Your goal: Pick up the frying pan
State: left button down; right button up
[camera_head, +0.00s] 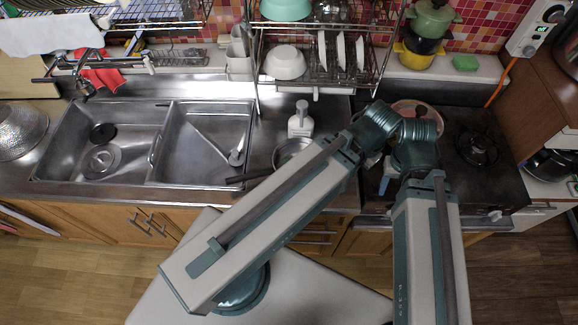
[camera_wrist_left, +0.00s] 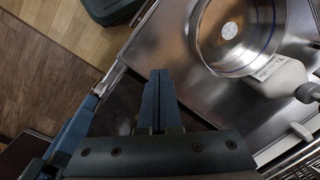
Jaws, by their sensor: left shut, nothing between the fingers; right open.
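A shiny metal pan (camera_head: 291,153) with a dark handle (camera_head: 250,176) stands on the steel counter, right of the sink, partly hidden by my arm. In the left wrist view the round pan (camera_wrist_left: 240,30) is at the upper right, apart from my left gripper (camera_wrist_left: 158,80), which is shut and empty. A pinkish round pan-like thing (camera_head: 428,110) is on the stove, mostly behind my arms. My right gripper (camera_head: 385,178) is over the stove's left part, largely hidden by the arms; it is open.
A white pump bottle (camera_head: 300,122) stands right beside the metal pan; it also shows in the left wrist view (camera_wrist_left: 280,76). A dish rack (camera_head: 318,75) is behind. The double sink (camera_head: 150,143) is left and the stove (camera_head: 480,185) right. My two arms are close together over the stove.

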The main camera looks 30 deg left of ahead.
aim_at(285, 151)
jog(key=k+l+u, duration=0.2)
jog(key=l+u, duration=0.15)
jog(key=u, duration=0.15)
jog(key=k+l+u, duration=0.2)
jog(key=u, duration=0.25)
jog(key=k+l+u, duration=0.3)
jog(key=u, duration=0.2)
